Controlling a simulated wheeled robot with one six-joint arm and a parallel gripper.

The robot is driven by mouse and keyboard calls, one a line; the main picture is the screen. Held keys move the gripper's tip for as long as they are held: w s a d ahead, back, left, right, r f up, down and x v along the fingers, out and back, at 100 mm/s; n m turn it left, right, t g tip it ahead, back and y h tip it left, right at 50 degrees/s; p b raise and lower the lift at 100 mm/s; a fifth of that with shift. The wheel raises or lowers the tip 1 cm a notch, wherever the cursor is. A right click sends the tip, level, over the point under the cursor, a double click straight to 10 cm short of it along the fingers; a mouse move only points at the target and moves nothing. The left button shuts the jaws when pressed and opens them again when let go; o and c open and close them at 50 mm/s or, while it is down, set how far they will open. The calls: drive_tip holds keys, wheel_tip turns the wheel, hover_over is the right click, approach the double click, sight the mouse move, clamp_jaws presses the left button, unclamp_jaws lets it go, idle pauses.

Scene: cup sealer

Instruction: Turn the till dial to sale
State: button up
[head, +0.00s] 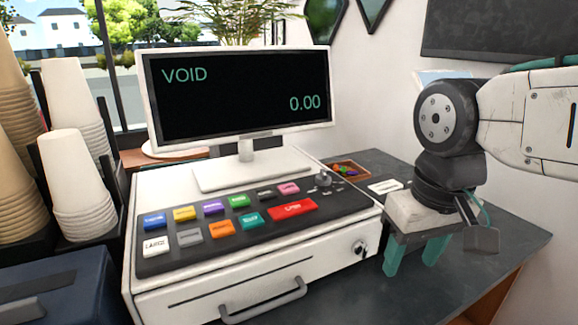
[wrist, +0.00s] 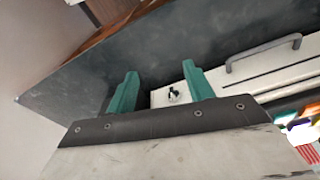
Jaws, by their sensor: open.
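The till (head: 160,190) is white with a dark key panel, and its screen (head: 235,95) reads VOID and 0.00. A small grey dial (head: 323,179) with pale marks around it sits at the panel's back right corner; its pointing direction is too small to read. A key-like knob (head: 360,247) sits on the drawer front at right; it also shows in the wrist view (wrist: 173,95). My gripper (head: 412,264) is open and empty, teal fingers pointing down, right of the till and apart from it. In the wrist view, the knob appears between the fingers (wrist: 160,72), beyond them. The dial is not visible there.
The drawer handle (head: 264,300) sticks out in front. Coloured keys (head: 225,215) cover the panel. A small wooden tray (head: 348,170) and a white card (head: 385,187) lie behind right. Cup stacks (head: 80,190) stand at left. The dark counter (head: 500,245) is clear at right.

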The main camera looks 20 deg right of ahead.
drive_tip(key=w+a+r, duration=0.1)
drive_tip(key=w+r, duration=0.6)
drive_tip(key=w, duration=0.5)
wheel_tip(320, 180, up, 3)
drive_tip(key=m+g, duration=0.1)
drive_tip(key=m, duration=0.1)
hover_over(324, 172)
drive_tip(key=shift+s, duration=0.25)
drive_tip(key=shift+w+f, duration=0.2)
drive_tip(key=shift+w, duration=0.1)
drive_tip(key=shift+f, duration=0.35)
wheel_tip(324, 172, down, 7)
drive_tip(key=shift+r, duration=0.15)
drive_tip(key=c, duration=1)
